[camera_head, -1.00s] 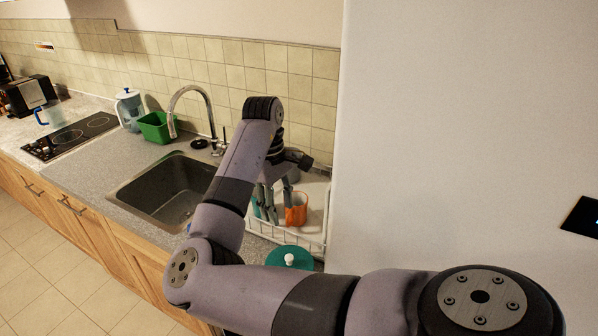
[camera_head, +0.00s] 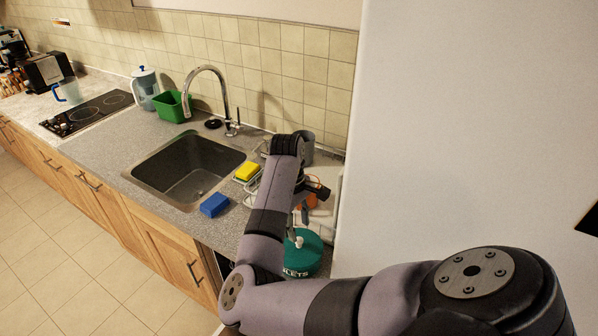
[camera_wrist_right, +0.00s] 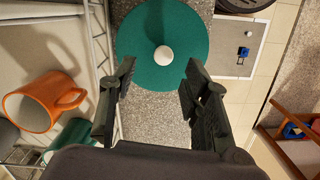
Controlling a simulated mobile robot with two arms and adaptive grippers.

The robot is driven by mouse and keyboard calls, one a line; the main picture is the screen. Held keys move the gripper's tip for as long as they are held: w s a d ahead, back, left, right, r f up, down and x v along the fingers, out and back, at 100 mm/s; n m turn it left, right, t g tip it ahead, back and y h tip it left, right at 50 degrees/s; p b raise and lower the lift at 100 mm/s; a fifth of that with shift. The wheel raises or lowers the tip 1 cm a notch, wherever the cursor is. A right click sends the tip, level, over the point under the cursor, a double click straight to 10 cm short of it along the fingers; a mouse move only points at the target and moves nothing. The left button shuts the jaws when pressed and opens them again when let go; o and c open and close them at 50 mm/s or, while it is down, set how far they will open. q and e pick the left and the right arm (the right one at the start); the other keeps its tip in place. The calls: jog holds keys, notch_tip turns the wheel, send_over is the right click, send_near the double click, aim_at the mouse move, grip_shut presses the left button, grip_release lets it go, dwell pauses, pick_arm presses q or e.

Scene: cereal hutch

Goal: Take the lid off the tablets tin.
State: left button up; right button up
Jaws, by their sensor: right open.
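The tablets tin (camera_head: 302,268) is a round green tin with white lettering, standing on the counter near the white wall. Its green lid (camera_wrist_right: 140,28) is on and has a white knob (camera_wrist_right: 163,55). My right gripper (camera_wrist_right: 160,66) is open, with its two fingers apart on either side of the knob in the wrist view. I cannot tell how high above the lid they are. In the head view the right gripper (camera_head: 300,214) hangs just above the tin, partly hidden by my arm. My left gripper is not in view.
An orange mug (camera_wrist_right: 40,101) lies by the white dish rack (camera_wrist_right: 100,42), close to the gripper. A blue sponge (camera_head: 214,205) and a yellow sponge (camera_head: 247,172) lie near the sink (camera_head: 188,168). The white wall (camera_head: 440,150) bounds the right side.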

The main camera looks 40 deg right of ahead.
aim_at(299, 239)
jog(key=f+p, duration=0.1)
jog(key=s+f+p, duration=0.1)
jog(key=f, duration=0.1)
jog(key=shift+a+f, duration=0.2)
jog(key=shift+f, duration=0.75)
jog(key=shift+c, duration=0.5)
jog(key=shift+c, duration=0.7)
grip_shut()
